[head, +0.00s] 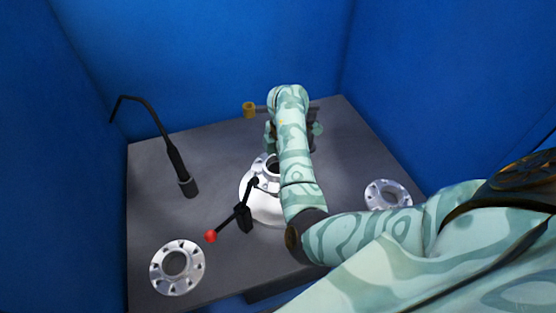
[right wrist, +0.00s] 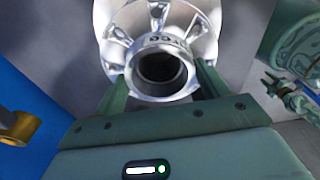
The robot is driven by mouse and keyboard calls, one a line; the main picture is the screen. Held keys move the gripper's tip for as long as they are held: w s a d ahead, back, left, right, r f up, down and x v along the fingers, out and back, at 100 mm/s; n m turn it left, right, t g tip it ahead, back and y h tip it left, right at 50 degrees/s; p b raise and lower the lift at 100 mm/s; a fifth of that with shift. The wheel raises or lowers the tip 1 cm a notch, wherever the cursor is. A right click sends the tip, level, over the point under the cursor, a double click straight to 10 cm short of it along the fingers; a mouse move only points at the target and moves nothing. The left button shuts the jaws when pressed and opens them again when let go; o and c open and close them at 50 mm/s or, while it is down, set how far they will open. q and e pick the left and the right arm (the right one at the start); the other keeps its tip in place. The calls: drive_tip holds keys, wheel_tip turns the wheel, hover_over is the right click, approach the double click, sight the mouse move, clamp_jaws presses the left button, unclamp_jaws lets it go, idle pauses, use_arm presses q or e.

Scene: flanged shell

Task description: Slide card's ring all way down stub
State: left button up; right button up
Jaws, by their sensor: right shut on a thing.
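A pale rounded shell (head: 258,212) stands near the middle of the grey table, with a silver flanged top and a dark round opening. My forearm partly covers it. In the right wrist view, the fingers of my right gripper (right wrist: 160,75) flank a silver flanged collar (right wrist: 160,92) with a dark bore and dark lettering, and are shut on it. I cannot tell whether this collar is apart from the shell. In the head view my forearm hides the grip. No card or tag can be made out. My left gripper is not in view.
Loose silver flanges lie at the front left (head: 197,270) and right (head: 403,196). A black lever with a red ball (head: 210,237) stands by the shell. A black gooseneck (head: 176,160) stands left, and a brass-ended bar (head: 249,110) at the back. Blue walls enclose the table.

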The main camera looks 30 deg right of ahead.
drive_tip(key=shift+w+f+b, duration=0.1)
drive_tip(key=shift+f+b, duration=1.7)
drive_tip(key=shift+f, duration=0.2)
drive_tip(key=o, duration=2.1)
drive_tip(key=shift+c, duration=0.2)
drive_tip(key=shift+o, duration=0.4)
wheel_tip(320, 180, up, 16)
drive_tip(key=d+p, duration=0.2)
drive_tip(key=p, duration=0.6)
drive_tip(key=shift+s+r+p, duration=0.15)
drive_tip(key=shift+s+p, duration=0.15)
drive_tip(key=shift+p, duration=0.1)
drive_tip(key=shift+a, duration=0.1)
